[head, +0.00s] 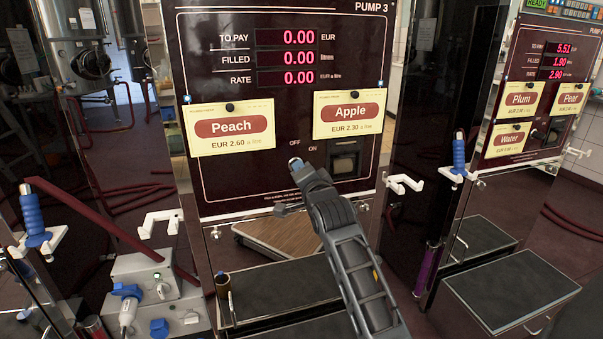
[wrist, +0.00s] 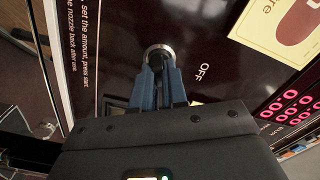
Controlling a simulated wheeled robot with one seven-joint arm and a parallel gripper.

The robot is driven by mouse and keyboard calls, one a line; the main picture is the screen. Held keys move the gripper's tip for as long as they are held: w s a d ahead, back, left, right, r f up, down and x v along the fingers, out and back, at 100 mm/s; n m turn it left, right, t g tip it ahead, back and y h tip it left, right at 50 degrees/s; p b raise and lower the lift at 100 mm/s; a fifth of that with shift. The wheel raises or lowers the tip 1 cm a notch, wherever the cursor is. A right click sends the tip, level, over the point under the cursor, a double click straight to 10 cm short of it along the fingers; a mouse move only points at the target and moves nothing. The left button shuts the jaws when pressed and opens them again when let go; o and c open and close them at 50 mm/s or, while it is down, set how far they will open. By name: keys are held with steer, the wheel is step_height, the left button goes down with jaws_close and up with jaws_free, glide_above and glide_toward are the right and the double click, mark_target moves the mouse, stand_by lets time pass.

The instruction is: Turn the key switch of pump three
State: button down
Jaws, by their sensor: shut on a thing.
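Pump three (head: 284,100) faces me, a dark panel marked PUMP 3 with red displays reading 0.00. Its key switch (wrist: 158,52) shows in the wrist view as a round silver ring on the panel, beside the OFF label. My gripper (head: 297,165) reaches the lower middle of the panel, below the OFF and ON labels. In the wrist view its two blue fingers (wrist: 160,82) are shut on the key switch. The fingers hide the middle of the switch, so I cannot tell which way the key points.
Peach (head: 231,145) and Apple (head: 350,125) cards hang on the panel. A dark square fitting (head: 345,160) is right of my gripper. White nozzle holders (head: 404,183) stick out at the panel's sides. Another pump (head: 520,125) stands at the right. A grey box with plugs (head: 150,270) is lower left.

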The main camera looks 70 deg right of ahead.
steer(key=shift+d+r, duration=0.1)
steer(key=shift+r, duration=0.15)
steer(key=c, duration=1.3)
jaws_free()
steer(key=shift+o, duration=0.7)
steer(key=shift+d+f, duration=0.1)
steer(key=shift+f, duration=0.05)
steer(key=v, duration=0.7)
steer(key=shift+s+a+b, duration=0.2)
steer(key=shift+a+b, duration=0.1)
steer(key=shift+a, duration=0.05)
